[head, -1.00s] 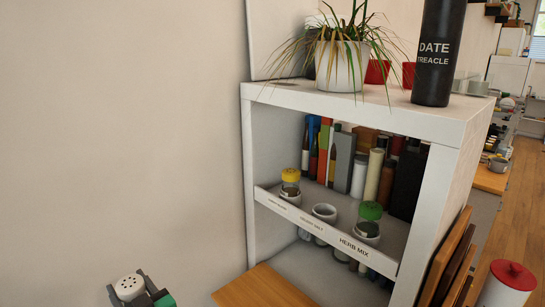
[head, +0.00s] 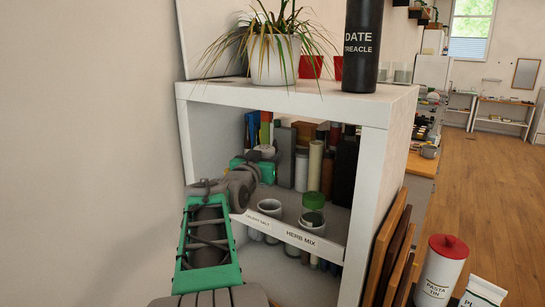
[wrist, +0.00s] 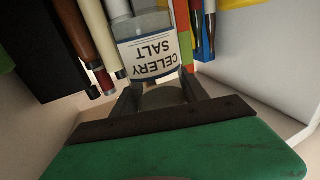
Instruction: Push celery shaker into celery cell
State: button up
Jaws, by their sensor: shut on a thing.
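The celery shaker (wrist: 155,62), a clear jar labelled CELERY SALT, sits between the fingers of my gripper (wrist: 162,92) in the wrist view. My gripper is shut on it. In the head view my gripper (head: 263,157) is inside the shelf, above the spice rack, and mostly hidden by my arm and its own green body. The celery cell (head: 270,207) is a white ring above the CELERY SALT label, with no shaker in it. The shaker is above and apart from it; the exact gap cannot be told.
The green-lidded herb shaker (head: 313,205) stands right of the celery cell. Bottles and books (head: 315,165) fill the shelf's back. The white shelf's top (head: 300,101) and side walls enclose the opening. A plant (head: 275,55) and dark bottle (head: 362,45) stand on top.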

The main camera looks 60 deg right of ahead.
jog(key=shift+s+d+r+g, duration=0.25)
jog(key=shift+s+d+g, duration=0.2)
jog(key=shift+s, duration=0.35)
jog(key=shift+a+f+b, duration=0.15)
jog(key=shift+b, duration=0.4)
jog(key=shift+f+b, duration=0.35)
jog(key=shift+b, duration=0.15)
notch_tip(320, 180, down, 5)
jog(key=b, duration=0.5)
jog(key=shift+r, duration=0.15)
jog(key=shift+r+b, duration=0.1)
jog(key=shift+b, duration=0.6)
jog(key=shift+f+b, duration=2.55)
